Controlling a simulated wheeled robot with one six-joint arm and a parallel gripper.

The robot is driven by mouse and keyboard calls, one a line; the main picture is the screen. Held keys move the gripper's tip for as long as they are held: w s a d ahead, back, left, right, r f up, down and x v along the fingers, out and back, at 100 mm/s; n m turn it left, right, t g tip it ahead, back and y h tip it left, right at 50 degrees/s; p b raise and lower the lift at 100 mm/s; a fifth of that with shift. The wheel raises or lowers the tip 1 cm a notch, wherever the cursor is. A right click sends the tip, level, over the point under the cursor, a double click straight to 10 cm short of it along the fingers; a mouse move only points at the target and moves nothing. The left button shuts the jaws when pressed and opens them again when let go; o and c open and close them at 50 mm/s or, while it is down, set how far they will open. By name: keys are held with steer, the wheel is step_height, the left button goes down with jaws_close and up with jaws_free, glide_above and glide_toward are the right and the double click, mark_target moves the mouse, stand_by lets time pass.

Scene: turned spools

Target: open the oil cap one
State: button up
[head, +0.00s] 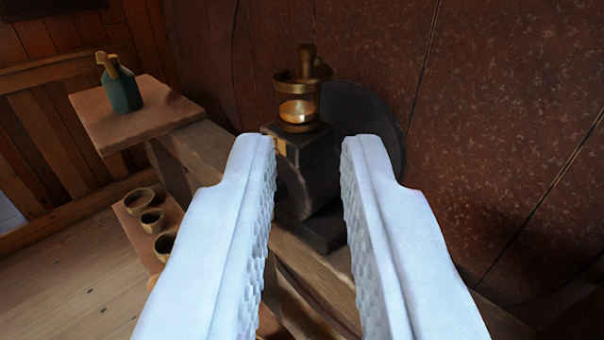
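A brass oiler with a glass body (297,107) stands on a dark machine block (305,165) in the middle of the head view. Golden oil shows inside the glass. A brass cap with an upright knob (306,62) sits on its top. My gripper (308,148) is open, with its two white ridged fingers apart and nothing visible between them except the machine behind. The oiler appears beyond the fingertips, and they do not touch the cap. The lower part of the machine is partly hidden by the fingers.
A green bottle (122,90) with a wooden top stands on a wooden shelf (150,124) at left. Several small bowls (151,220) sit on a lower shelf. A dark round wheel (368,125) stands behind the machine, near a reddish-brown wall (510,110). Floor (75,275) is clear at lower left.

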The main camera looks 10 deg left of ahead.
jaws_close()
steer(key=a+f+n+g+y, duration=0.2)
steer(key=a+n+g+y, duration=0.2)
steer(key=a+n+y, duration=0.75)
steer(key=m+h, duration=0.3)
steer(key=h, duration=2.2)
glide_toward(312, 58)
steer(key=w+a, duration=0.2)
steer(key=w, duration=0.4)
steer(key=shift+w+d+r, duration=0.1)
steer(key=shift+d, duration=2)
